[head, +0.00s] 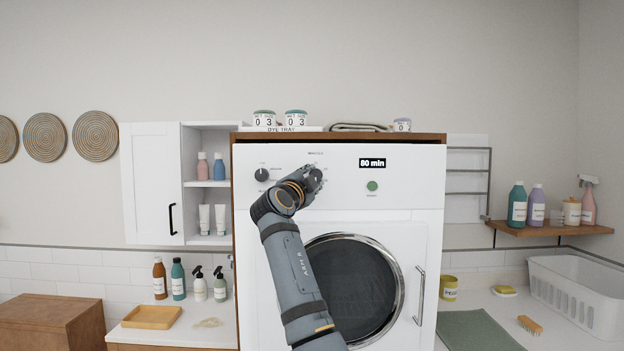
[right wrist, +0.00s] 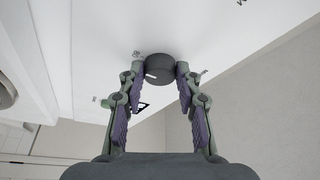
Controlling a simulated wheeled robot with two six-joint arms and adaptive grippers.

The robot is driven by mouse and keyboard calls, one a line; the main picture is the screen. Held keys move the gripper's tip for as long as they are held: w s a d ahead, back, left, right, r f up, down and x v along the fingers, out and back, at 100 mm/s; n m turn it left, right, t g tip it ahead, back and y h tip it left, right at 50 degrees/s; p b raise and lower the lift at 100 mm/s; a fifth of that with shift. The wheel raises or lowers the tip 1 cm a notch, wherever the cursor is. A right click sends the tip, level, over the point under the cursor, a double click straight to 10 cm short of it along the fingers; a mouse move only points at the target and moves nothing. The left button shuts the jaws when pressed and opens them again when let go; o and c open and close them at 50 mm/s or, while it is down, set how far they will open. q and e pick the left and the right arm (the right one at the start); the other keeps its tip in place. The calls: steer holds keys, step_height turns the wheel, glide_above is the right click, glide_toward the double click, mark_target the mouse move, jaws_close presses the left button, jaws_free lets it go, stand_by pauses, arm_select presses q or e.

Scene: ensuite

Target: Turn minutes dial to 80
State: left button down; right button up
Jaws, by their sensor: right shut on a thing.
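The white dryer (head: 410,190) has a control panel with a display (head: 372,163) that reads "80 min". The minutes dial (right wrist: 159,68) is a dark round knob with a white mark, seen in the right wrist view. My right gripper (right wrist: 158,72) is shut on the dial, one finger on each side of it. In the head view my right gripper (head: 309,176) is at the panel and covers most of the dial. A second dark dial (head: 262,175) is to the left, apart from my gripper. My left gripper is not in view.
A green button (head: 372,186) is under the display. The round door (head: 350,285) is partly behind my right arm. Labelled tins (head: 296,118) stand on top of the wooden surround. An open shelf unit (head: 207,185) is at the left, and a bottle shelf (head: 550,230) at the right.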

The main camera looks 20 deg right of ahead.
steer(key=o, duration=1.2)
steer(key=shift+c, duration=0.2)
